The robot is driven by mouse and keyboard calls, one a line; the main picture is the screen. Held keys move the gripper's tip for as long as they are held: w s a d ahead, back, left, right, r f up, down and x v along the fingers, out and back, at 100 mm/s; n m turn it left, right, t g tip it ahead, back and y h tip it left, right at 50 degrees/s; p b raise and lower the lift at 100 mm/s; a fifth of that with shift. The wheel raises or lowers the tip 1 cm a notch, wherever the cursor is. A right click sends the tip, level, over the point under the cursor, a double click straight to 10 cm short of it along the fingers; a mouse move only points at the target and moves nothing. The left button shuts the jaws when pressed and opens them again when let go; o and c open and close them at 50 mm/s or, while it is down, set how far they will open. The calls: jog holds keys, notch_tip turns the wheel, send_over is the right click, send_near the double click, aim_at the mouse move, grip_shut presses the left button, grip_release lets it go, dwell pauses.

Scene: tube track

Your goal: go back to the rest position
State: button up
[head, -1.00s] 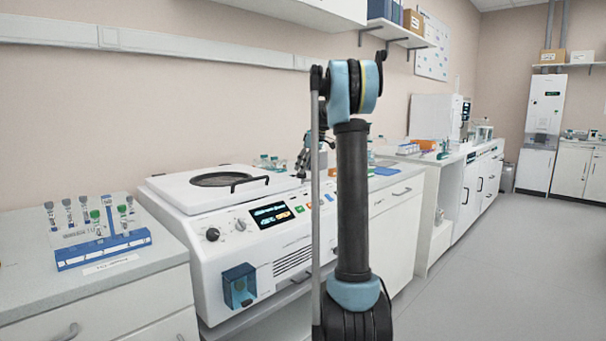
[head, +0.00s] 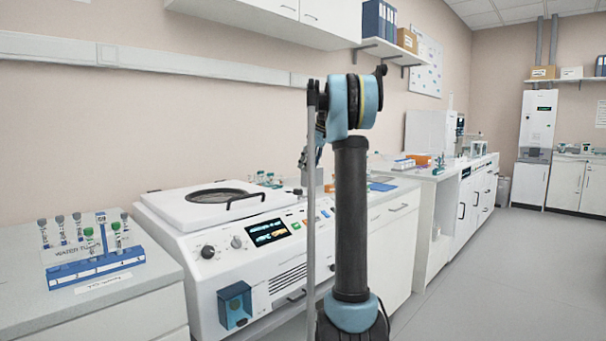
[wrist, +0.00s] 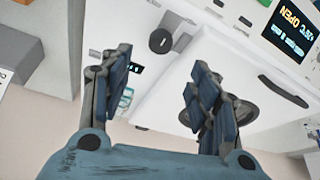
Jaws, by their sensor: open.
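My gripper (wrist: 158,92) shows in the wrist view with its two dark fingers spread apart and nothing between them. Behind the fingers lies the white top of the benchtop machine, with a dark knob and a display reading OPEN. In the head view my arm stands upright in front of the bench. It hides most of my gripper, which shows only in part beside the column, over the machine's right end. The white machine (head: 262,284) has a round window and a black handle on its lid.
A blue rack (head: 95,269) with several capped tubes stands on the left counter. More bench with an orange box (head: 424,160) runs along the wall at the back right. Shelves hang above. The floor (head: 480,270) on the right is clear.

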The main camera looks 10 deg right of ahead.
jog(key=s+a+f+m+h, duration=0.1)
jog(key=s+a+f+m, duration=0.15)
jog(key=s, duration=0.65)
jog(key=s+a+f+m, duration=0.1)
jog(key=s+f, duration=0.3)
jog(key=s, duration=0.6)
jog(key=s+a+f+m+h, duration=0.1)
jog(key=s+f, duration=0.2)
jog(key=s, duration=0.6)
jog(key=s+f+m+h, duration=0.1)
jog(key=s+f+m, duration=0.4)
jog(key=s+f, duration=1.8)
jog(key=shift+s+d+f+g, duration=0.15)
jog(key=shift+s+g, duration=0.15)
jog(key=shift+s, duration=0.85)
jog(key=shift+w+f, duration=0.2)
jog(key=shift+w, duration=0.3)
